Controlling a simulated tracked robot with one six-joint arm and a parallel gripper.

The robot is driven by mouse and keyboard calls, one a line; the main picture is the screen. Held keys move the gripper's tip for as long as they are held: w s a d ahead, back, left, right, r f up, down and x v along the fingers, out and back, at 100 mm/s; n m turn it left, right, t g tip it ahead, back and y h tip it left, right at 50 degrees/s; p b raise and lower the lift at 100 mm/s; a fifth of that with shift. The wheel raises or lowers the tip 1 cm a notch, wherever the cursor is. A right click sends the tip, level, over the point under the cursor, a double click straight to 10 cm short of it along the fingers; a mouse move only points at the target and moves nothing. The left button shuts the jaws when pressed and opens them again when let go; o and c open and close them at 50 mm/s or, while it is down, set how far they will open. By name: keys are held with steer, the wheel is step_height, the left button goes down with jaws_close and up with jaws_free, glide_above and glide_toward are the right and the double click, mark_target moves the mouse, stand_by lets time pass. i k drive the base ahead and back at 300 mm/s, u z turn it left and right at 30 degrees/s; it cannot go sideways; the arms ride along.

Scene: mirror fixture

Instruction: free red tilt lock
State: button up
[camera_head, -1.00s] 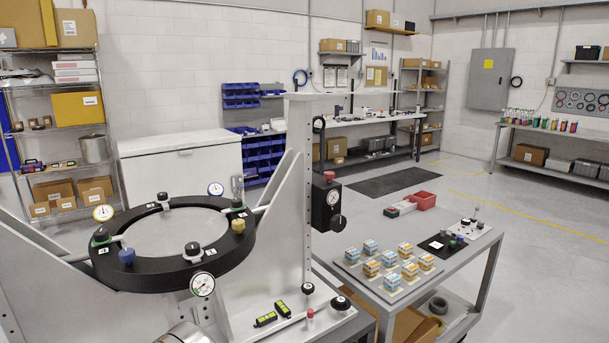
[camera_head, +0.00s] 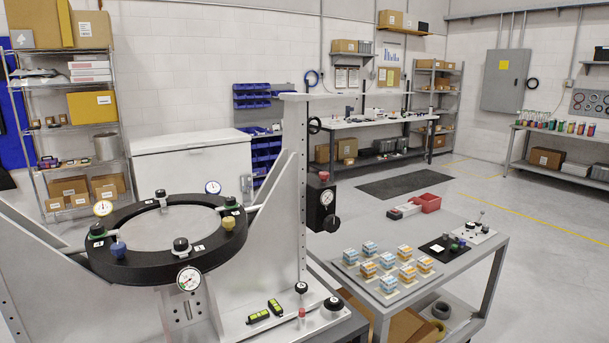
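The mirror fixture stands at the near left, with a black ring (camera_head: 137,275) around a pale, roughly level mirror disc (camera_head: 170,228). Green, blue, yellow and black knobs and several dials sit on the ring. A black box with a dial (camera_head: 320,206) is on the upright post right of the ring, with a red knob (camera_head: 324,176) on top. A small red-topped pin (camera_head: 302,312) stands on the fixture's base plate. I cannot tell which red part is the tilt lock. My gripper is not in view.
Two yellow-green levels (camera_head: 267,311) lie on the base plate. A white chest (camera_head: 193,165) and shelving stand behind. The floor beyond the cart is open.

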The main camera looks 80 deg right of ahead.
mark_target(324, 176)
steer(key=u, duration=0.1)
steer(key=k, duration=1.45)
steer(key=z, duration=0.6)
steer(key=i, duration=1.1)
steer(key=z, duration=0.05)
